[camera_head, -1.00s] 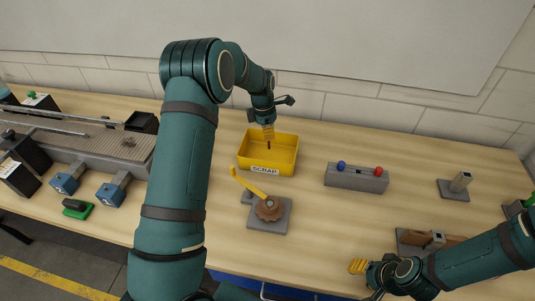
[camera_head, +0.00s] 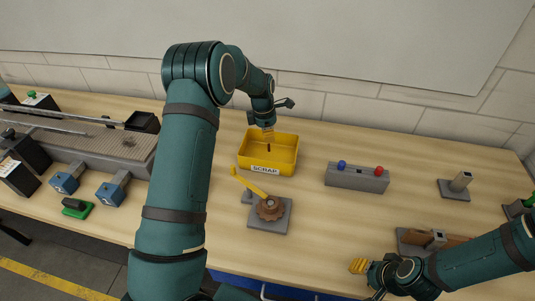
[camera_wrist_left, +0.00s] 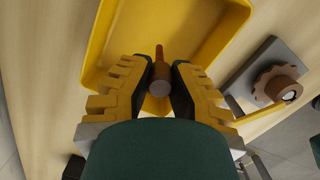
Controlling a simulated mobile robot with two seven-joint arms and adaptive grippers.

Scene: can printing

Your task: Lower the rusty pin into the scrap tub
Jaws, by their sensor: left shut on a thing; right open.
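The yellow scrap tub (camera_head: 267,170) stands on the bench with its label facing me. My left gripper (camera_head: 268,133) is over the tub, fingers pointing down. In the left wrist view the gripper (camera_wrist_left: 160,82) is shut on the rusty pin (camera_wrist_left: 159,70), a brown shaft with a round grey-brown end, seen between the yellow fingers against the tub floor. In the head view the pin (camera_head: 269,148) is a small dark shape below the fingers, within the tub's outline. Whether it touches the floor I cannot tell. My right gripper (camera_head: 358,266) is open and empty at the lower right.
A grey plate with a rusty gear and yellow crank (camera_head: 269,209) stands just in front of the tub. A grey block with blue and red knobs (camera_head: 357,178) is to its right. A conveyor (camera_head: 115,146) lies at left. Bench between tub and knob block is clear.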

